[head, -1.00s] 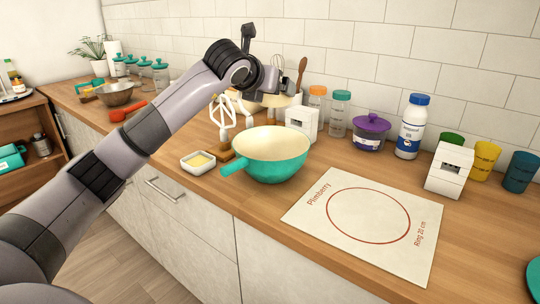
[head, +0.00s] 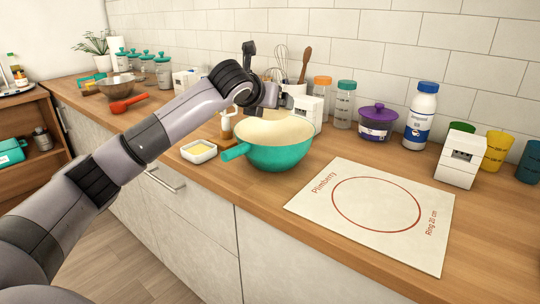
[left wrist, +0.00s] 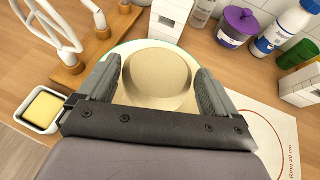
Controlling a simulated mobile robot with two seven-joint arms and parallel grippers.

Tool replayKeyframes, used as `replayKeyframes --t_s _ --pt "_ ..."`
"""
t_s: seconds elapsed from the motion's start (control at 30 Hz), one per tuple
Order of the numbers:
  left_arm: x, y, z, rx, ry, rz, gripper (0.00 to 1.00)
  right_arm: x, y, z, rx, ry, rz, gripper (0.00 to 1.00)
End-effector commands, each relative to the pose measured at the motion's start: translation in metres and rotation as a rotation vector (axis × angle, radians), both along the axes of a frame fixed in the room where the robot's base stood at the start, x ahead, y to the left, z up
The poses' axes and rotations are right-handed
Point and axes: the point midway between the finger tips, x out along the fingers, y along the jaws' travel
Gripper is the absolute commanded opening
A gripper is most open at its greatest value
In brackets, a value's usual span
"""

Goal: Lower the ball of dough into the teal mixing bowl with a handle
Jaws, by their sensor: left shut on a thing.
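The teal mixing bowl (head: 277,155) with its handle (head: 235,152) pointing left stands upright on the worktop, cream inside. My left gripper (head: 270,103) is over the bowl's far side in the head view. In the left wrist view my left gripper (left wrist: 157,92) is shut on the ball of dough (left wrist: 157,75), a pale beige lump between the fingers. The bowl's pale rim (left wrist: 116,50) shows around and behind the dough. In the head view I cannot pick the dough out from the cream interior. My right gripper is not in view.
A butter dish (head: 199,151) sits left of the bowl, and a whisk stand (head: 226,124) behind it. A white box (head: 306,113) stands close behind right. A printed mat (head: 375,212) lies flat and empty on the right. Jars and a bottle (head: 420,117) line the wall.

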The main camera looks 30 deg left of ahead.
Motion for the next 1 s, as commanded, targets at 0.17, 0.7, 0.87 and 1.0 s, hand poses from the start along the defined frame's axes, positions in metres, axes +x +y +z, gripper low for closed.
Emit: replayKeyframes --t_s 0.17,0.7,0.87,1.0 --pt "0.000 0.000 -0.002 0.000 -0.004 -0.001 0.53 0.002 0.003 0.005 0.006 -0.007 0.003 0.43" --pt "0.012 0.002 -0.002 -0.001 -0.003 0.000 0.53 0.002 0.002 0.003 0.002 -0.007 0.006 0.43" --pt "0.016 0.002 -0.002 -0.001 -0.004 -0.001 0.53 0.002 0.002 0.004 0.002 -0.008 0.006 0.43" --pt "0.016 0.002 -0.002 0.000 -0.004 -0.002 0.53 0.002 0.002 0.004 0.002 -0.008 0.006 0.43"
